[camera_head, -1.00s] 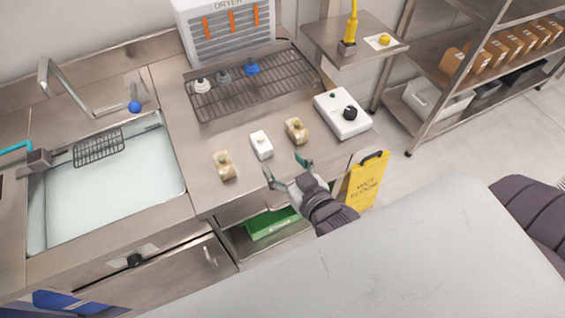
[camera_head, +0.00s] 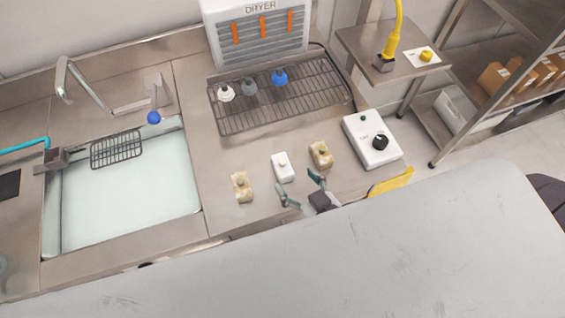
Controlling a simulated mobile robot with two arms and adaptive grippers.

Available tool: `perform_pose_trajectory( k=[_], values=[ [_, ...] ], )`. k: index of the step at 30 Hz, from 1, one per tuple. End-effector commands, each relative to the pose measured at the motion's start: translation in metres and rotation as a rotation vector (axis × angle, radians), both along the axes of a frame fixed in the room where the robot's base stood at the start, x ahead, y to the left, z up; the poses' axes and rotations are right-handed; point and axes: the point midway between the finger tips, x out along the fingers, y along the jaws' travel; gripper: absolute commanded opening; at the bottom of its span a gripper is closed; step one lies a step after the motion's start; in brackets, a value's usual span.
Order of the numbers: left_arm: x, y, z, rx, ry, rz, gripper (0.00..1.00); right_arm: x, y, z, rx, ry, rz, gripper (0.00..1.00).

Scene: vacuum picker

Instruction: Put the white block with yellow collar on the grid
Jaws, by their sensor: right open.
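A white block (camera_head: 283,168) stands on the steel counter, in the middle of a row of three blocks. Its top has a small knob, and a yellow collar is too small to make out surely. A cream block with a yellowish top (camera_head: 241,187) is to its left and a tan block (camera_head: 320,155) to its right. A dark wire grid (camera_head: 300,113) lies behind them, in front of the dryer. My right gripper (camera_head: 298,182) is open and empty, just in front of the white block, its fingers spread towards the row. My left gripper is out of view.
White, grey and blue nozzle-like pieces (camera_head: 250,86) stand along the grid's back edge; its front is clear. A white control box with a black knob (camera_head: 372,140) is at the right. A sink (camera_head: 125,195) with a small wire rack (camera_head: 116,150) is at the left.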

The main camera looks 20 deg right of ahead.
Motion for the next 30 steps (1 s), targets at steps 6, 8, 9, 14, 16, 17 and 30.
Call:
perform_pose_trajectory(
  k=[6,8,9,14,16,17,30],
  values=[
    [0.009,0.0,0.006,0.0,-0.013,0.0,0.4,0.021,0.004,-0.009,0.0,0.001,0.0,0.76],
    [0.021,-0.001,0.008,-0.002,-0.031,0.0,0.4,0.025,0.005,-0.009,0.0,0.0,0.0,0.76],
    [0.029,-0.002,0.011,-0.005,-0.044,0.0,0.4,0.028,0.005,-0.009,0.0,0.0,0.0,0.76],
    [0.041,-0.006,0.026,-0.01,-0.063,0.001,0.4,0.052,0.008,-0.012,-0.002,-0.001,0.0,0.76],
    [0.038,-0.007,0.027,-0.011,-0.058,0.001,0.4,0.061,0.01,-0.018,-0.002,-0.001,0.0,0.76],
    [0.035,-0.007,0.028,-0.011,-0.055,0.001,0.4,0.064,0.011,-0.02,-0.001,0.0,0.0,0.76],
    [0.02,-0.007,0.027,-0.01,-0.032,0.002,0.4,0.071,0.012,-0.026,0.001,0.001,0.0,0.61]
  ],
)
